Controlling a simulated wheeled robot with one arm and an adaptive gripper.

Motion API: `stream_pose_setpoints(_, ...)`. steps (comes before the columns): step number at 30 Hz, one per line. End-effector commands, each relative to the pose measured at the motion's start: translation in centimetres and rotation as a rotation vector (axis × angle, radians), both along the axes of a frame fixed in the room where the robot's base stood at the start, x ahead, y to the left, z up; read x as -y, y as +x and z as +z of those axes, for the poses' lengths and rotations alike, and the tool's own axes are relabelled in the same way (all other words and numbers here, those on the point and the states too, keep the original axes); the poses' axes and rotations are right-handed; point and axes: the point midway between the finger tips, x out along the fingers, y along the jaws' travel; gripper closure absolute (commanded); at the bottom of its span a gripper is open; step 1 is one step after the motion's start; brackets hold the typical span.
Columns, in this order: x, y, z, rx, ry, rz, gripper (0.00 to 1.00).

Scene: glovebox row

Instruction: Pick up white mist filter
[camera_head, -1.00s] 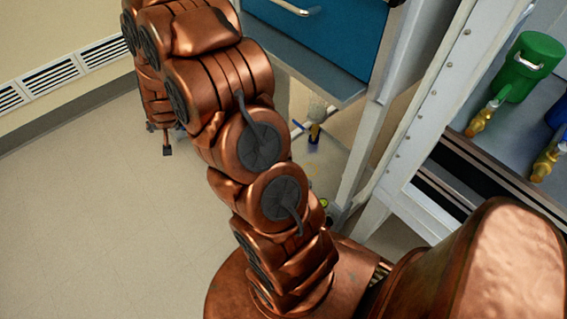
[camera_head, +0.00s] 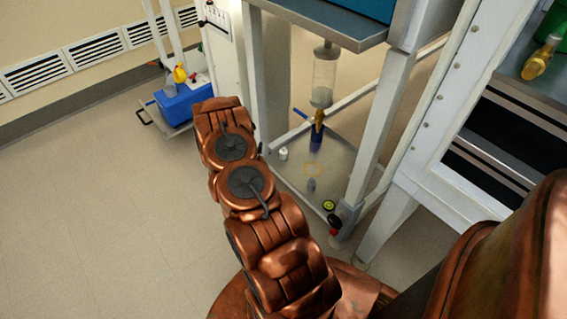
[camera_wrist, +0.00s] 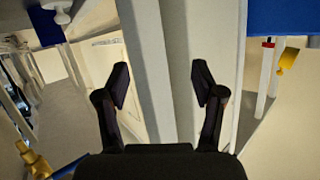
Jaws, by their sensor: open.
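A small white cylinder (camera_head: 283,153), which looks like the white mist filter, stands upright on the low grey shelf (camera_head: 335,165) under the blue cabinet in the head view. I cannot pick it out for certain in the wrist view. My gripper (camera_wrist: 161,85) is open and empty in the wrist view, with a pale upright post (camera_wrist: 190,60) behind the gap between its fingers. In the head view my arm reaches to the left of the shelf, and the gripper itself cannot be made out.
White frame legs (camera_head: 378,125) bound the shelf. A blue box (camera_head: 185,104) sits on a cart at left. Floor at left is clear.

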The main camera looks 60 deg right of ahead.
Motion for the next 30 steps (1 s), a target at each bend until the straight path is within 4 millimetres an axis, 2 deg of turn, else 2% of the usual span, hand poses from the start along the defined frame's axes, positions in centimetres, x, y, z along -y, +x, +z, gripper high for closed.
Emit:
stream_pose_setpoints(1, 0.9, -1.8, -3.2, -0.006, -0.037, -0.025, 0.32)
stream_pose_setpoints(3, 2.1, -3.7, -5.0, -0.006, -0.093, -0.054, 0.32)
stream_pose_setpoints(6, 3.3, -6.4, -7.2, -0.007, -0.167, -0.087, 0.32)
stream_pose_setpoints(12, 4.5, -9.6, -9.3, -0.012, -0.267, -0.121, 0.32)
stream_pose_setpoints(17, 5.1, -10.3, -9.5, -0.011, -0.294, -0.130, 0.32)
stream_pose_setpoints(30, 8.3, -9.3, -9.7, -0.012, -0.294, -0.129, 0.32)
